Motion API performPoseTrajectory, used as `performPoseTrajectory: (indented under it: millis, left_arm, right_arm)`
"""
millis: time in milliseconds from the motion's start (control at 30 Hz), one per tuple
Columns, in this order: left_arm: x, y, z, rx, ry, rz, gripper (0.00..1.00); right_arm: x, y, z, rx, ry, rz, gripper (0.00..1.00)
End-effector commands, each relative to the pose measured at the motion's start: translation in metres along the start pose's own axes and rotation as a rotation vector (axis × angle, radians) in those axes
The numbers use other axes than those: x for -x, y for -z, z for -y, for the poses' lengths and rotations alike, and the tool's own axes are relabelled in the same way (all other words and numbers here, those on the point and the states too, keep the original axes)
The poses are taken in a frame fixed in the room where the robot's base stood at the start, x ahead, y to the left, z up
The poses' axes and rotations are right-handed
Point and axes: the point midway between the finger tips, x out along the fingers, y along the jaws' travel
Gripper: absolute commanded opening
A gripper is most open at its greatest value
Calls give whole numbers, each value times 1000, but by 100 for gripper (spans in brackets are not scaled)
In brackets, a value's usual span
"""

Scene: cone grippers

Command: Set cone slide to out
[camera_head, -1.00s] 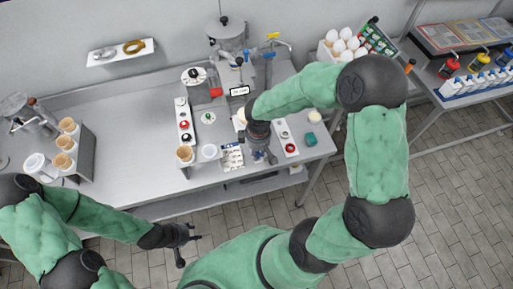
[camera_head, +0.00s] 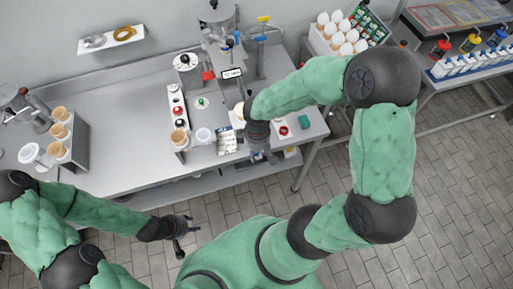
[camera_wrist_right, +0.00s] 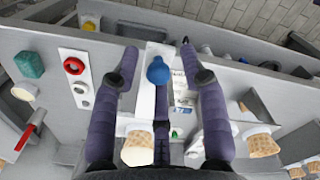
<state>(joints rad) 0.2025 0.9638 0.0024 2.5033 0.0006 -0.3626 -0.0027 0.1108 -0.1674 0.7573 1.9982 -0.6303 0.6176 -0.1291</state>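The cone slide seems to be the pale strip with a blue knob (camera_wrist_right: 158,72) in the right wrist view; its position, in or out, is unclear. My right gripper (camera_wrist_right: 158,50) is open, with one dark finger on each side of the knob; I cannot tell whether either touches it. A cone with a pale top (camera_wrist_right: 138,148) shows below, between the finger bases. In the head view my right gripper (camera_head: 259,152) is over the counter's front right part and hides the knob. My left gripper (camera_head: 187,236) is open and empty, in front of the counter.
A panel with a red ring (camera_wrist_right: 73,66) and a teal box (camera_wrist_right: 29,65) are beside the right gripper. A cone (camera_head: 178,137) and a white cup (camera_head: 203,135) stand left of it. An egg rack (camera_head: 338,35) is behind. The counter's left middle (camera_head: 125,110) is clear.

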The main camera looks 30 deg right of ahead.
Motion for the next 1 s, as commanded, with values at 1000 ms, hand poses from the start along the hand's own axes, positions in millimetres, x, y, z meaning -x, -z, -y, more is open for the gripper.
performPoseTrajectory:
  millis: [1000]
  left_arm:
    - [0,0,0,0,0,0,40]
  right_arm:
    - [110,1,-1,-1,-3,-5,46]
